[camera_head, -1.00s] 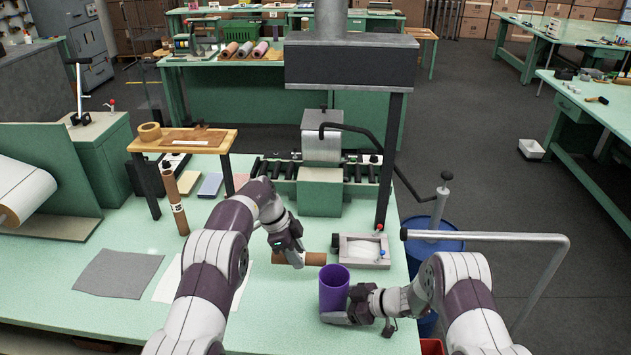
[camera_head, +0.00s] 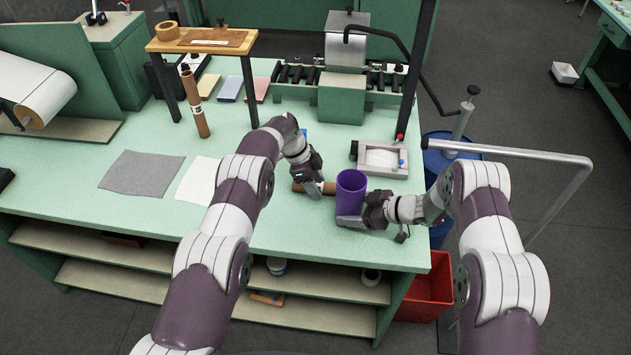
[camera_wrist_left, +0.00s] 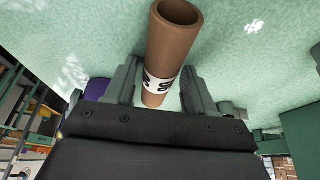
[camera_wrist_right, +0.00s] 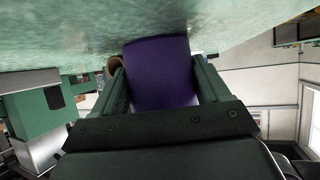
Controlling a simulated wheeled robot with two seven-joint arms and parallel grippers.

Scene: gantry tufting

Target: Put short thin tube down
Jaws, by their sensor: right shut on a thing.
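The short thin tube (camera_head: 328,188) is brown with a white printed band and lies on the green table. My left gripper (camera_head: 313,188) is down at it. In the left wrist view the tube (camera_wrist_left: 171,45) lies between the two fingers (camera_wrist_left: 158,92), with small gaps at its sides, so the gripper looks open around it. My right gripper (camera_head: 362,218) is shut on a purple cup-like cylinder (camera_head: 351,188), which stands upright just right of the tube. The cylinder (camera_wrist_right: 160,72) fills the space between the fingers in the right wrist view.
A grey-framed tray (camera_head: 384,158) sits behind the cylinder. Grey (camera_head: 142,172) and white sheets lie left. A red bin (camera_head: 428,288) is below the right table edge.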

